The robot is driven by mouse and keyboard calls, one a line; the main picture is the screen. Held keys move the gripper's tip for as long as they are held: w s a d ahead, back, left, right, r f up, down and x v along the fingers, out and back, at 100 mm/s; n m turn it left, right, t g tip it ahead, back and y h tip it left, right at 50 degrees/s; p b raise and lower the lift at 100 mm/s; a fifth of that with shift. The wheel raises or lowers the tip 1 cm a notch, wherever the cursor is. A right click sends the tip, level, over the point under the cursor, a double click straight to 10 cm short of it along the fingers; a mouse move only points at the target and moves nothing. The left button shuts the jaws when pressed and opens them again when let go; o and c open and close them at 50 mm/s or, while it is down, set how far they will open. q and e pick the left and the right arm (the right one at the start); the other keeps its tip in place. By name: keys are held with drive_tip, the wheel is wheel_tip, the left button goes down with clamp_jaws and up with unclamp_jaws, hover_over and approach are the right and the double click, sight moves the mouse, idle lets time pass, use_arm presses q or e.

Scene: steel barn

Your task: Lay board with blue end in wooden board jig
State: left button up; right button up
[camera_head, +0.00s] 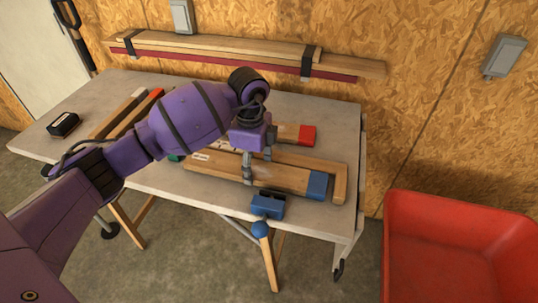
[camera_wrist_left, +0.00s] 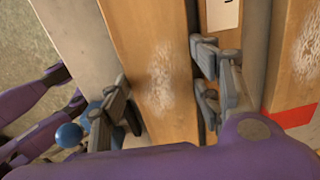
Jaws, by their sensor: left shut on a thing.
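The board with the blue end (camera_head: 285,177) lies level over the front of the table, its blue tip (camera_head: 318,185) at the right. The wooden board jig (camera_head: 341,182) shows as a pale rail behind the board and an end piece just beyond the blue tip. I cannot tell whether the board rests fully down in it. My left gripper (camera_head: 256,166) is shut across the board's width near its middle. The left wrist view shows its fingers (camera_wrist_left: 165,100) on both long edges of the scuffed board (camera_wrist_left: 158,45). My right gripper is not in view.
A red-ended board (camera_head: 306,135) lies behind the jig. A blue clamp-like block (camera_head: 268,205) sits at the front edge. More boards (camera_head: 125,112) and a black box (camera_head: 63,124) are at left. A red bin (camera_head: 450,215) stands right of the table (camera_head: 310,104).

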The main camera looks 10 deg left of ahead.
sight(253, 169)
use_arm(q)
drive_tip(key=shift+f, duration=0.15)
drive_tip(key=o, duration=1.6)
wheel_tip(253, 169, up, 12)
